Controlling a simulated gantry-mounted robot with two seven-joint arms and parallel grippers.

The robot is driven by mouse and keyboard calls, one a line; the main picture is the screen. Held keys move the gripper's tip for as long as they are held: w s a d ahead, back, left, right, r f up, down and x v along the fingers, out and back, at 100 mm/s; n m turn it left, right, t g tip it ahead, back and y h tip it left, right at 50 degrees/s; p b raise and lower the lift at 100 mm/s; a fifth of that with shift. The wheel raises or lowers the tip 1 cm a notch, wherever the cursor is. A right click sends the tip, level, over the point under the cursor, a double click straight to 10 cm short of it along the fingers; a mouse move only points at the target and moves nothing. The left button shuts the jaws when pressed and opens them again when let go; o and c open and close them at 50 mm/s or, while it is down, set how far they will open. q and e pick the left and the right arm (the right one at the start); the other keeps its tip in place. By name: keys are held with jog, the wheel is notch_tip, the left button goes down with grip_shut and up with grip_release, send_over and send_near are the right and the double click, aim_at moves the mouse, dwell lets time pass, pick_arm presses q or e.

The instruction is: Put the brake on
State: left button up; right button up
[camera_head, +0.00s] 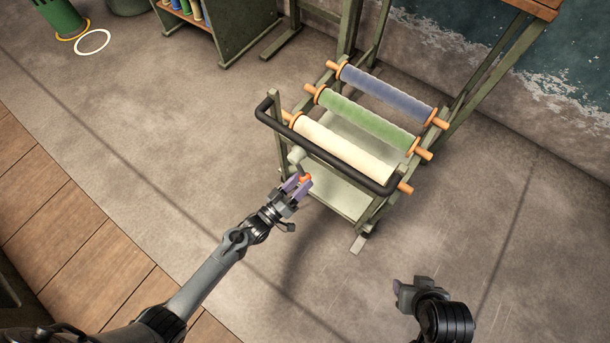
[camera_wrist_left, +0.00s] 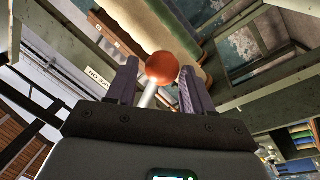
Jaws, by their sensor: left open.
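A cart (camera_head: 345,195) with a black push handle carries rolls of cloth. A brake lever with an orange ball knob (camera_head: 306,177) is at its near left corner, below the handle. In the left wrist view the knob (camera_wrist_left: 162,68) sits on a pale metal rod between the two purple fingers. My left gripper (camera_head: 297,187) is open around the knob, with gaps seen on both sides in the wrist view. The lever's base is partly hidden. My right gripper (camera_head: 399,289) is over the floor right of the cart, apart from it; its jaw opening is unclear.
The cart holds a cream roll (camera_head: 343,148), a green roll (camera_head: 365,118) and a blue roll (camera_head: 385,90). A green shelf (camera_head: 235,35) stands behind at left. A white ring (camera_head: 93,42) lies on the floor. The floor left of the cart is clear.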

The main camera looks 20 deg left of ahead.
pick_arm(q)
jog(key=p+v, duration=0.2)
jog(key=v, duration=0.6)
